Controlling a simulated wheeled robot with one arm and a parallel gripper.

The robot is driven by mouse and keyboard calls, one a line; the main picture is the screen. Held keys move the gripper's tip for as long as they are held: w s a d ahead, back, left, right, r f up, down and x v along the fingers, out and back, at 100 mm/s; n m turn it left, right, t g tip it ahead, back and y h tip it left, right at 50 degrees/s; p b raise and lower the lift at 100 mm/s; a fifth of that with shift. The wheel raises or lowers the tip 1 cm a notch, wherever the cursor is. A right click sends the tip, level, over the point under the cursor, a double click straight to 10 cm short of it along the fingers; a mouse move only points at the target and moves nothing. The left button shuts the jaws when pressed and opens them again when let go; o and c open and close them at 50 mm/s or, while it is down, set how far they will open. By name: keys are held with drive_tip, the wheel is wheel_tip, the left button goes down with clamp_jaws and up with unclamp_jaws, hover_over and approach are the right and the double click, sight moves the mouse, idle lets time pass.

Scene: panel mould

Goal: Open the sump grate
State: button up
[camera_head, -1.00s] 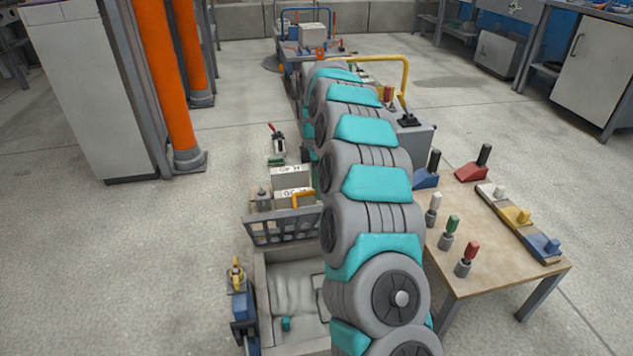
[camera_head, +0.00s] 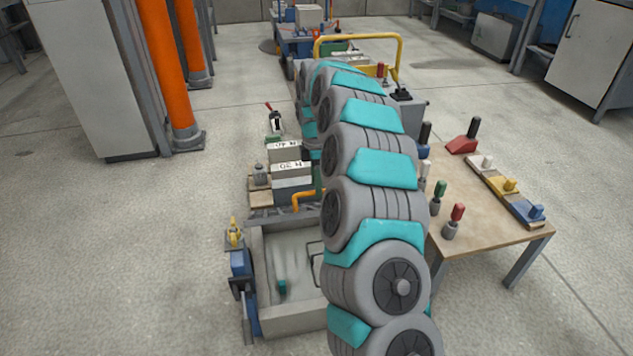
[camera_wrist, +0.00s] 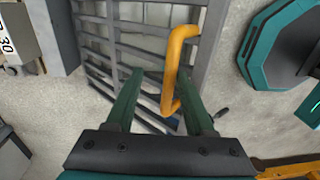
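The sump (camera_head: 292,322) is a grey open box in the lower middle of the head view, and its pale inside shows. The grate (camera_head: 282,220) shows nearly edge-on at the sump's far end, raised off the opening. Its grey bars also fill the top of the wrist view (camera_wrist: 98,44). Its yellow handle (camera_head: 303,200) sticks up from it. In the wrist view my gripper (camera_wrist: 159,74) has two green fingers apart, with the yellow handle (camera_wrist: 172,62) between them and a gap on the left. My gripper is mostly hidden by my arm in the head view.
Grey blocks (camera_head: 292,170) with number labels stand just beyond the grate. A blue clamp-like fixture (camera_head: 240,265) is at the sump's left side. A wooden table (camera_head: 480,220) with several coloured handles stands at right. Floor on the left is clear.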

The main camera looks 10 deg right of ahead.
drive_tip(key=w+r+p, duration=0.4)
drive_tip(key=r+p, duration=0.1)
drive_tip(key=r, duration=0.2)
drive_tip(key=shift+w+r, duration=0.3)
drive_tip(key=shift+r, duration=0.05)
idle(0.6)
idle(0.6)
